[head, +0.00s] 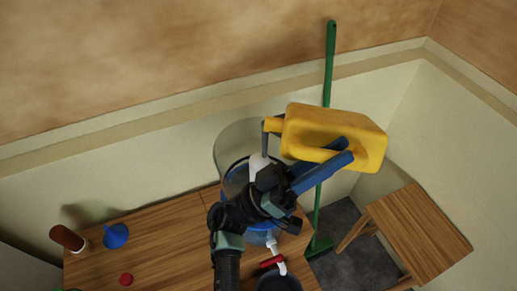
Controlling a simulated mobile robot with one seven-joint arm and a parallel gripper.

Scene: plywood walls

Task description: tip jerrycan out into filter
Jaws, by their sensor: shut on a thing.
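The yellow jerrycan (335,130) is held in the air, lying nearly on its side with its spout end to the left. My gripper (347,151) has its blue fingers shut on the jerrycan's handle side. The blue filter (235,181) stands on the wooden table below and left of the jerrycan, partly hidden by my arm. A narrow grey strip (264,141) hangs from the spout toward a white piece (258,164) above the filter. I cannot tell whether the strip is liquid or a solid part.
A red-handled tap (271,262) sits over a dark pot (278,282). On the table (170,255) are a blue funnel (116,236), a brown cylinder (67,238) and a red item (126,279). A green broom (329,70) and wooden stool (425,230) stand at right.

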